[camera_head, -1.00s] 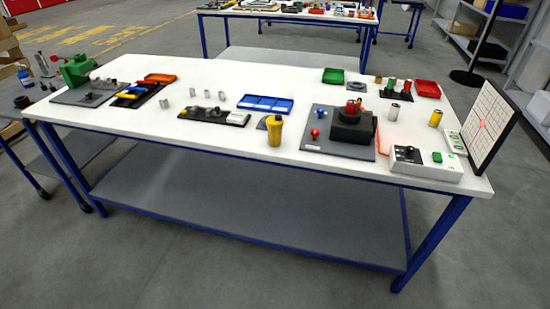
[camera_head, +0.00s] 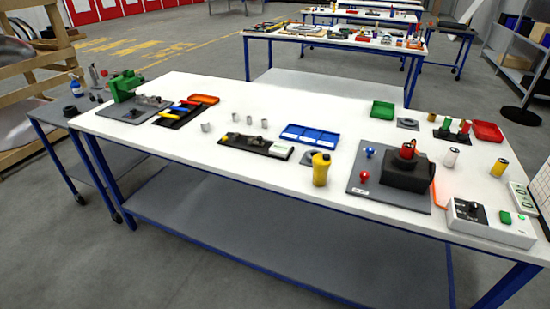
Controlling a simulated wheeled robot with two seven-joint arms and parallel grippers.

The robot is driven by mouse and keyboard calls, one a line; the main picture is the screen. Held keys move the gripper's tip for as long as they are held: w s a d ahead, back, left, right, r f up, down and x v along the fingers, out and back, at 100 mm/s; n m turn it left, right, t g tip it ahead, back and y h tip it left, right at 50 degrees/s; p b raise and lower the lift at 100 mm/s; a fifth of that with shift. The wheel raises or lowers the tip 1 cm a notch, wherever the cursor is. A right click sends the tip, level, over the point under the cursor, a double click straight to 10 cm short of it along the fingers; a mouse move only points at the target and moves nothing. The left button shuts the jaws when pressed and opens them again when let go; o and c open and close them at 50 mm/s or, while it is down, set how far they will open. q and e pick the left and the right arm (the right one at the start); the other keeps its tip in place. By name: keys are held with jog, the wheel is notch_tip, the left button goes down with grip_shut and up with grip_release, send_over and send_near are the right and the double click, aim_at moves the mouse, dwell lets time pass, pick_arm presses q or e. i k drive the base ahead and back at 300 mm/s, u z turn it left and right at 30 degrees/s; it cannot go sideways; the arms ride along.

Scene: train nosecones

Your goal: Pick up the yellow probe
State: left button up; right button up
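A yellow upright object (camera_head: 320,169) with a dark mark near its top stands at the front middle of the white table (camera_head: 225,100). A shorter yellow cylinder (camera_head: 499,167) stands at the right of the table. Small yellow pieces also lie in the dark tray (camera_head: 180,114) at the left. I cannot tell from this view which of these is the probe. Neither of my grippers is in view.
A grey board (camera_head: 367,191) with a black block (camera_head: 405,173) lies right of the yellow object. A blue tray (camera_head: 308,135) is behind it. A grey control box (camera_head: 490,222) sits at the right front. The table's back middle is clear.

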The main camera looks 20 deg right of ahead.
aim_at(321, 167)
jog(key=u, duration=0.1)
jog(key=i, duration=0.85)
jog(key=z, duration=0.35)
